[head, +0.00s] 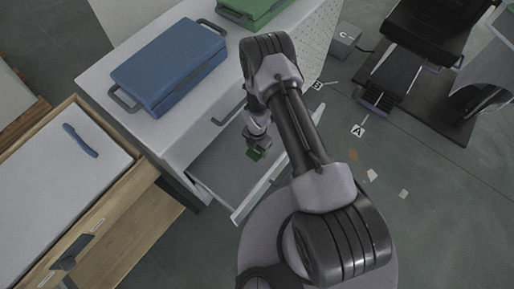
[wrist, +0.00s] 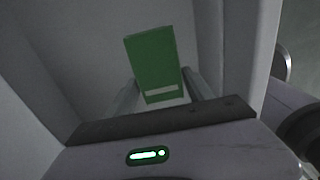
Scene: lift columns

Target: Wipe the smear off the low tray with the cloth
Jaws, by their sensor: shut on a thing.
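My gripper (head: 257,146) reaches down into an open grey drawer (head: 214,168) of the white cabinet. In the wrist view, my gripper (wrist: 160,84) has its two fingers on either side of a flat green block (wrist: 152,58) with a pale stripe near its lower edge, and is shut on it. The green block also shows small and dark in the head view (head: 254,155). Grey drawer walls (wrist: 238,45) surround it in the wrist view. I cannot make out a cloth, a low tray or a smear in either view.
A blue case (head: 170,62) and a green case (head: 252,10) lie on the white cabinet top. A wooden unit (head: 130,212) with a pale top stands at the left. A black chair-like thing (head: 425,35) stands back right. Floor at the lower right is mostly clear, with small scraps.

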